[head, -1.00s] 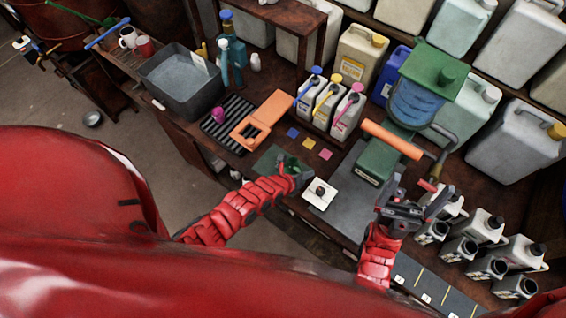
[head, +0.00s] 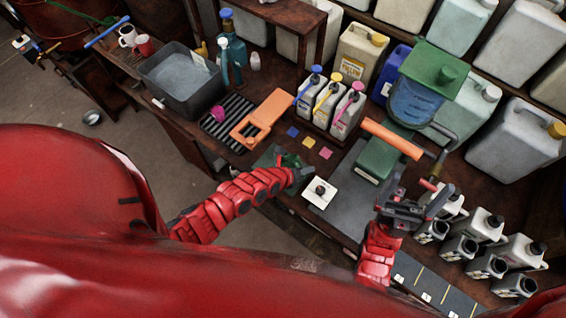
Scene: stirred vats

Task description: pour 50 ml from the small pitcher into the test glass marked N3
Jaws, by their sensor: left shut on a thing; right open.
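My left gripper (head: 293,169) is shut on a small green thing (head: 288,160), mostly hidden by the fingers; I cannot tell if it is the small pitcher. It is at the bench's front edge, left of a white square plate (head: 312,200) with a small dark round thing (head: 320,189) on it. My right gripper (head: 425,203) is open over the right part of the bench, by several pale containers. Labelled spots on a dark strip (head: 412,283) lie at the lower right, too small to read. I cannot make out which glass is marked N3.
A grey basin (head: 158,92), a striped rack (head: 238,107) with a pink item (head: 218,113) and an orange stand (head: 265,117) are at left. A green machine (head: 376,160) with an orange handle (head: 391,138) stands behind the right gripper. Large jugs fill the back.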

